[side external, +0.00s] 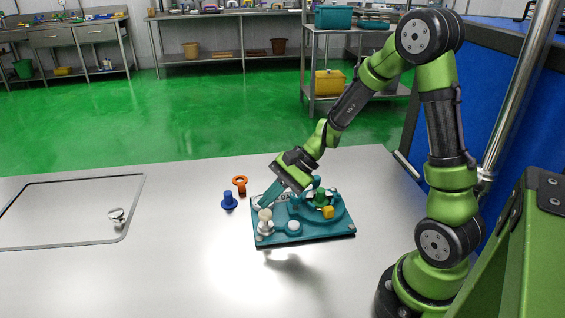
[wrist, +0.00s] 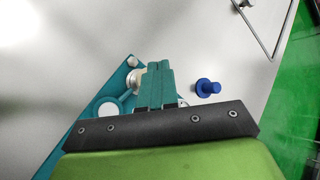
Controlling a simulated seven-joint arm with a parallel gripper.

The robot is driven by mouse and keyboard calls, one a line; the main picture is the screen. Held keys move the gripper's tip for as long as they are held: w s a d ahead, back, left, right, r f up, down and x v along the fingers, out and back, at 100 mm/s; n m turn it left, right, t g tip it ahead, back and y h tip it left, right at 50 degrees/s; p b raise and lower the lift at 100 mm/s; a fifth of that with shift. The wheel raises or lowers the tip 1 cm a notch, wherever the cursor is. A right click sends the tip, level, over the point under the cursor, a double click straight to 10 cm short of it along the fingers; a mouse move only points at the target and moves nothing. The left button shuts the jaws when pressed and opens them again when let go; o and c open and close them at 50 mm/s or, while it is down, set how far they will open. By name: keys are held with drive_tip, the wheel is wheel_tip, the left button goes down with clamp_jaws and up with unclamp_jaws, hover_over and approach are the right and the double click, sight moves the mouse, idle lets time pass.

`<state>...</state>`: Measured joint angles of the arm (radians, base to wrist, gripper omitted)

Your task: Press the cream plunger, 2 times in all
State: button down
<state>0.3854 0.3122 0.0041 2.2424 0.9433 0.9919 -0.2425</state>
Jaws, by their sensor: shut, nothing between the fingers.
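The cream plunger (side external: 265,222) stands upright at the left front corner of a teal station (side external: 308,238) on the table. My gripper (side external: 265,203) is shut and empty, its teal fingers tilted down at or just above the plunger's top. I cannot tell whether they touch it. In the wrist view the shut fingertips (wrist: 159,65) reach over the plunger (wrist: 132,80), hiding part of it.
A white round pad (side external: 293,226), a yellow block (side external: 328,212) and a green piece (side external: 320,198) are on the station. A blue peg (side external: 229,201) and an orange ring piece (side external: 240,184) stand behind left. The table's left has a framed area (side external: 70,245) with a small metal item (side external: 116,215).

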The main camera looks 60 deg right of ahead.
sight(264, 213)
idle(0.4)
drive_tip(key=shift+f, duration=0.4)
drive_tip(key=shift+f, duration=1.1)
idle(0.8)
drive_tip(key=shift+r, duration=1.5)
drive_tip(key=shift+r, duration=2.55)
